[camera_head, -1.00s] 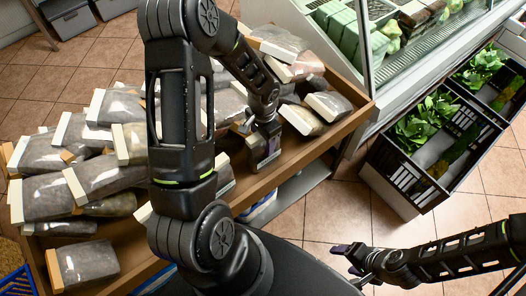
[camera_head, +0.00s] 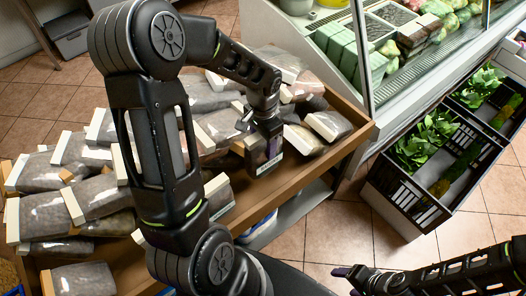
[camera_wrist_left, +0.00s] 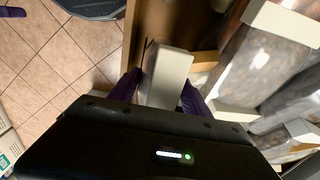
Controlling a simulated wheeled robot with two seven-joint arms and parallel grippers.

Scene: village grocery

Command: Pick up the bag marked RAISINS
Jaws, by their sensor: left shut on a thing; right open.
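My left gripper (camera_head: 262,124) is shut on a dark bag (camera_head: 262,150) with a pale top block and a light label strip, above the front part of the wooden tray. The lettering on it is too small to read, so I cannot tell if it says RAISINS. In the left wrist view, the purple fingers (camera_wrist_left: 158,92) are on either side of the bag's pale block (camera_wrist_left: 168,76). My right gripper (camera_head: 350,277) is open and empty at the lower right, over the floor. My left arm hides part of the tray and its bags.
The wooden tray (camera_head: 325,160) holds many similar bags, piled at left (camera_head: 60,180) and at the back right (camera_head: 328,124). A glass-fronted cooler (camera_head: 375,95) stands behind right. A black crate of greens (camera_head: 405,190) stands at right. Tiled floor is clear between.

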